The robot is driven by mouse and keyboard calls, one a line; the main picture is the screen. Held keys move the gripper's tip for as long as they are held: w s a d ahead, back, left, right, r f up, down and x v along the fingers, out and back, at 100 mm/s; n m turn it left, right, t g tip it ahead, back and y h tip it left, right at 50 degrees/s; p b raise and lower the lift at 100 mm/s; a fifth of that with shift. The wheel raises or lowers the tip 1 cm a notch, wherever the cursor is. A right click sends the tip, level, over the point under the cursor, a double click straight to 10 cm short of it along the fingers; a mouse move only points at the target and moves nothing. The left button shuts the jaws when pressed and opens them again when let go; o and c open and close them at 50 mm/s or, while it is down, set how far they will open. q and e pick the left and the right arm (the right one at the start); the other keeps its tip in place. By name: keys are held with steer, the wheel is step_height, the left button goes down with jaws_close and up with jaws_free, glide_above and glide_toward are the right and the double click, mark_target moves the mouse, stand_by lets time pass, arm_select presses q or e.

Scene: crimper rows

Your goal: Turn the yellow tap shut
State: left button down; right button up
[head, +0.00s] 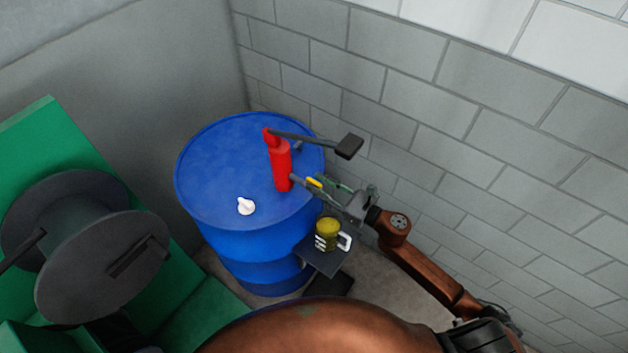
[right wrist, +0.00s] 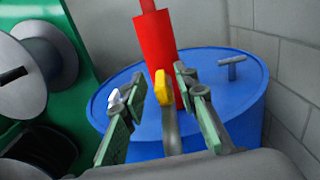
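The yellow tap (head: 314,182) is a small handle by the red pump (head: 280,166) on the blue drum. In the right wrist view the yellow tap (right wrist: 162,88) stands upright on a grey pipe (right wrist: 171,130), in front of the red pump (right wrist: 155,50). My right gripper (head: 326,184) is at the tap. Its green-padded fingers are apart, one on each side of the yellow handle in the right wrist view (right wrist: 159,76). Gaps show on both sides, so it is not gripped. The tap's base is partly hidden by the gripper in the head view. My left gripper is out of view.
The blue drum (head: 225,170) carries a white knob (head: 246,206) and the pump's dark lever (head: 348,147). A green stand with a grey spool (head: 105,265) is left; a block wall (head: 430,100) is right.

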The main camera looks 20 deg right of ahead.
steer(key=shift+x, duration=1.05)
steer(key=shift+c, duration=0.2)
jaws_close()
